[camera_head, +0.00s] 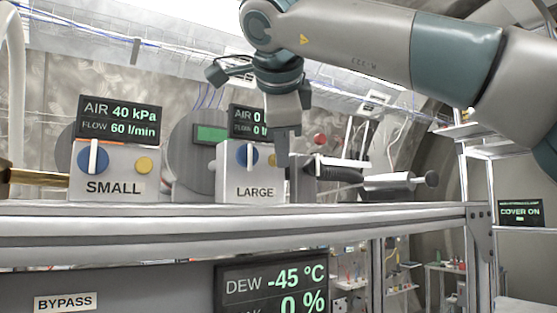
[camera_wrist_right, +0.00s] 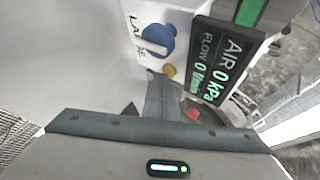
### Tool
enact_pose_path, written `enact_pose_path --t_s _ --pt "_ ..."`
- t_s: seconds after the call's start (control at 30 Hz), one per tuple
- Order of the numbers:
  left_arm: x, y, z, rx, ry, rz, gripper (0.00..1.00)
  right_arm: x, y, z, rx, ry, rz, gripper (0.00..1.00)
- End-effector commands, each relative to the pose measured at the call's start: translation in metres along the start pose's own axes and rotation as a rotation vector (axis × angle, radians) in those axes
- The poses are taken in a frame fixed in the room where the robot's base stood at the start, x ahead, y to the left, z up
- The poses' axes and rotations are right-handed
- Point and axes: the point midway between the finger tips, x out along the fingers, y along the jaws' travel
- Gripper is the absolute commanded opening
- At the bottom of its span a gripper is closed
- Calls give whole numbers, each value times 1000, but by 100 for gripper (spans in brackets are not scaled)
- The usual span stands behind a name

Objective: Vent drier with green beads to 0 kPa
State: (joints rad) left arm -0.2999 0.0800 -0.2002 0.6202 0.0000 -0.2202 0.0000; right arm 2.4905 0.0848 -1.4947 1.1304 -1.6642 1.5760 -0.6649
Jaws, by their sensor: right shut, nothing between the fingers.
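The LARGE unit (camera_head: 249,190) is a pale box on the shelf with a blue knob (camera_head: 243,156), its white handle upright, and a yellow button (camera_head: 272,160). Its display (camera_wrist_right: 217,62) reads AIR 0 kPa, FLOW 0 l/min in the right wrist view. The SMALL unit (camera_head: 115,188) stands to its left with a blue knob (camera_head: 84,158), white handle upright, and a yellow button (camera_head: 145,165). Its display (camera_head: 120,119) reads AIR 40 kPa, FLOW 60 l/min. My right gripper (camera_head: 283,160) is shut and empty, pointing down by the LARGE unit's right side. No green beads show. My left gripper is out of view.
A lower display (camera_head: 272,287) reads DEW -45 °C and 0 %. A BYPASS label (camera_head: 66,302) is at lower left. A grey cylinder fitting (camera_head: 395,181) sticks out right of the LARGE unit. A COVER ON screen (camera_head: 520,212) stands far right. The shelf edge (camera_head: 230,225) runs across.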

Motion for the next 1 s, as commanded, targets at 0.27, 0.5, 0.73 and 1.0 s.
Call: enact_pose_path --t_s 0.27,0.5,0.73,1.0 --pt "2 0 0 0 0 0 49 -1 2 -1 0 0 0 0" --pt "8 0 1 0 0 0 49 -8 8 -6 0 -1 0 0" --pt "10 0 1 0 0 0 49 -13 10 -10 0 -1 0 0" --pt "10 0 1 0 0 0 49 -13 10 -10 0 0 0 0"
